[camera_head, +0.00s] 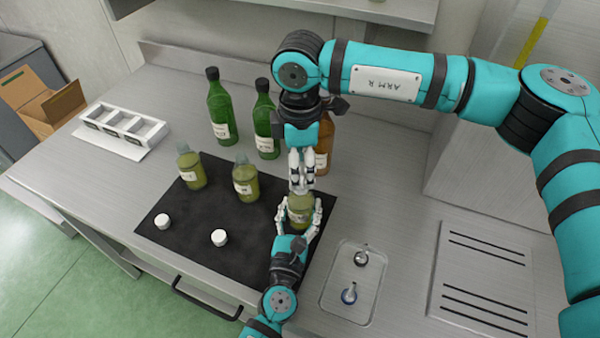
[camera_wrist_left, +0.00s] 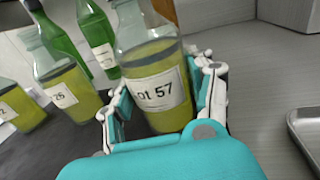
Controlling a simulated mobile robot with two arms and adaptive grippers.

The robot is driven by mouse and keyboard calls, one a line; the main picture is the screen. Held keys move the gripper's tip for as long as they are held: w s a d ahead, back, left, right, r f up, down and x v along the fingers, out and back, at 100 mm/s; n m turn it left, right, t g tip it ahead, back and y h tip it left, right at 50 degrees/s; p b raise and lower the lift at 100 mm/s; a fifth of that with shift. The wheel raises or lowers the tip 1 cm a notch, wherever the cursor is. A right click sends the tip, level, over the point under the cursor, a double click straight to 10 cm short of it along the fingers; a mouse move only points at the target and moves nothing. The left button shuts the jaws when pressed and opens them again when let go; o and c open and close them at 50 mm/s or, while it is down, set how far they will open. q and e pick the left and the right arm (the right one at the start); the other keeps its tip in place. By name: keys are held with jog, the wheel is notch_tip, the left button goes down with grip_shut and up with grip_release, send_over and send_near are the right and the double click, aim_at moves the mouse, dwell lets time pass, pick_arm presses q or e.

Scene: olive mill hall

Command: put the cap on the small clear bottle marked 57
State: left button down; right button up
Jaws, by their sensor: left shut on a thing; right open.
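The small clear bottle marked 57 (camera_wrist_left: 155,85), with yellow-green liquid, stands upright. It also shows in the head view (camera_head: 300,208) on the right part of the black mat (camera_head: 215,258). My left gripper (camera_head: 299,214) is shut around its body from the front; its fingers flank the label in the left wrist view (camera_wrist_left: 165,105). My right gripper (camera_head: 301,184) is open and points down right at the bottle's top. The bottle's mouth is hidden there and cut off in the wrist view, so I cannot tell whether a cap is on it. White caps lie on the mat, one left (camera_head: 162,221), one nearer the middle (camera_head: 219,237).
Two similar small bottles (camera_head: 191,169) (camera_head: 245,181) stand on the mat to the left. Green bottles (camera_head: 219,108) (camera_head: 265,125) and a brown bottle (camera_head: 325,145) stand behind. A tray (camera_head: 340,300) with two small items is at right, a white rack (camera_head: 125,128) at left.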

jog(key=shift+r, duration=0.25)
jog(key=shift+c, duration=0.4)
